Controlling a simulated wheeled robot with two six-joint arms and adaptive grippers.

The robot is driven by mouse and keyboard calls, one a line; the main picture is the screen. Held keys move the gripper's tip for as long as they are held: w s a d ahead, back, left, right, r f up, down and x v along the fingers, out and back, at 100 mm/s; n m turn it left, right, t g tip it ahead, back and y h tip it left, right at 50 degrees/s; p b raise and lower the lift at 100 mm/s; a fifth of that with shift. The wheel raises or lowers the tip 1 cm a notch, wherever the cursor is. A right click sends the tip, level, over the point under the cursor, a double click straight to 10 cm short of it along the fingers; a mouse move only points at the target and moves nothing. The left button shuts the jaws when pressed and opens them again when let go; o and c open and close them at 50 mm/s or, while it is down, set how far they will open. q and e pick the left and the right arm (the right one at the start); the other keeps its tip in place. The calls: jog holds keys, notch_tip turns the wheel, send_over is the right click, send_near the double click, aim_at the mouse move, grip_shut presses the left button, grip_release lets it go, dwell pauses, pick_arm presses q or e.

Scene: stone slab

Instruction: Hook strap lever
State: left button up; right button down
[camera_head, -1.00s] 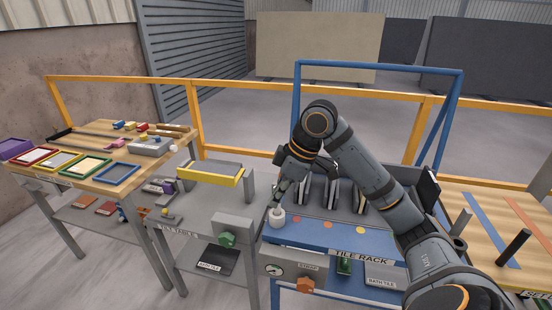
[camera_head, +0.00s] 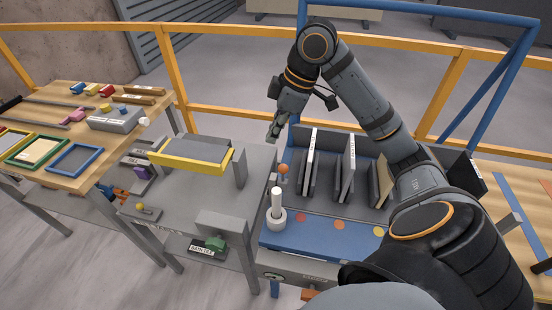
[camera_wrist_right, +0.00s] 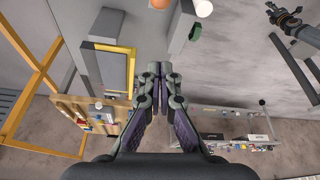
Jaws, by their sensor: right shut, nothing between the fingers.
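A short lever with an orange ball knob (camera_head: 283,169) stands upright at the left end of the blue tile rack (camera_head: 325,240). Which part is the strap lever I cannot tell for sure, and no strap is clear. A white cylinder (camera_head: 277,200) stands upright in a round white cup in front of that knob. My right gripper (camera_head: 273,136) is above and behind the knob, apart from it, pointing down. In the right wrist view its fingers (camera_wrist_right: 160,75) are together and empty, and the orange knob (camera_wrist_right: 204,8) is at the top edge.
Dark tiles (camera_head: 345,165) stand in the rack right of the knob. A grey bench with a yellow-edged tray (camera_head: 185,165) is to the left, with a small yellow-knobbed lever (camera_head: 140,207). A wooden table with coloured frames (camera_head: 75,158) is farther left. Yellow rails (camera_head: 230,119) run behind.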

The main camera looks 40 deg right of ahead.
jog(key=x, duration=0.4)
jog(key=p, duration=0.1)
send_over(283, 178)
jog(key=w+a, duration=0.2)
notch_tip(283, 178, down, 6)
jog(key=shift+d, duration=0.15)
pick_arm(q)
jog(key=w, duration=0.1)
jog(key=r, duration=0.1)
jog(key=w, duration=0.1)
jog(key=shift+w+d+r, duration=0.15)
jog(key=shift+w+d, duration=0.2)
pick_arm(e)
jog(key=shift+s+d+f, duration=0.1)
jog(key=shift+s+d, duration=0.05)
